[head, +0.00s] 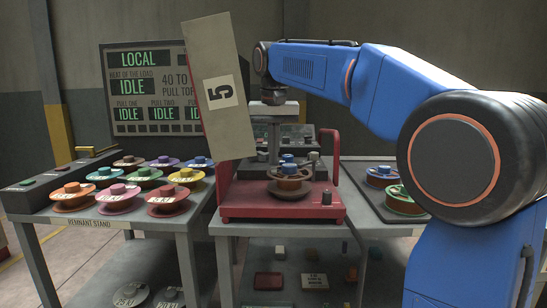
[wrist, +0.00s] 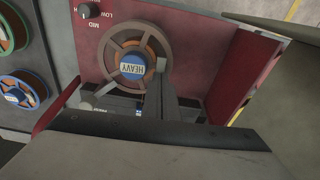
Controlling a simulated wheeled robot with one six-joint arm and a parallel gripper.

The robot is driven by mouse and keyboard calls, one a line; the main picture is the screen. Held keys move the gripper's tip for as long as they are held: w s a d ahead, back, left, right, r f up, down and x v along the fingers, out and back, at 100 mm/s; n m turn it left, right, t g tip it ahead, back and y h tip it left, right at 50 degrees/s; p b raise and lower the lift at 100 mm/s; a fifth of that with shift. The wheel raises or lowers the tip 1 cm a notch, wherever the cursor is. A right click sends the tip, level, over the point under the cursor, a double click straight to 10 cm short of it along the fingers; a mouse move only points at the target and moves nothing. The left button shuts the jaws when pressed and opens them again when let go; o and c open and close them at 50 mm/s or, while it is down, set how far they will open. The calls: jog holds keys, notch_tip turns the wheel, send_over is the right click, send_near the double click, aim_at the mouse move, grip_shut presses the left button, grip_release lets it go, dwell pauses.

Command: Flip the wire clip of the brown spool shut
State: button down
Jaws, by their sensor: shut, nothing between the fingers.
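A brown spool (head: 290,182) with a blue hub sits on the red machine at the centre of the head view. In the wrist view the spool (wrist: 127,45) faces me with spoked flanges and a "HEAVY" label on its hub. Its wire clip is too small or hidden to make out. My gripper (head: 273,158) points down above the spool, its fingers shut and empty. In the wrist view the gripper (wrist: 162,68) reaches to the lower right edge of the spool; I cannot tell whether it touches.
A tilted beige panel marked 5 (head: 204,65) stands left of my gripper. The remnant stand (head: 95,222) at left holds several coloured spools. More spools (head: 381,177) lie on the right table. The red machine (head: 252,208) has an upright red frame (head: 331,150).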

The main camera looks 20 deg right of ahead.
jog(key=shift+f, duration=0.35)
jog(key=shift+f, duration=0.1)
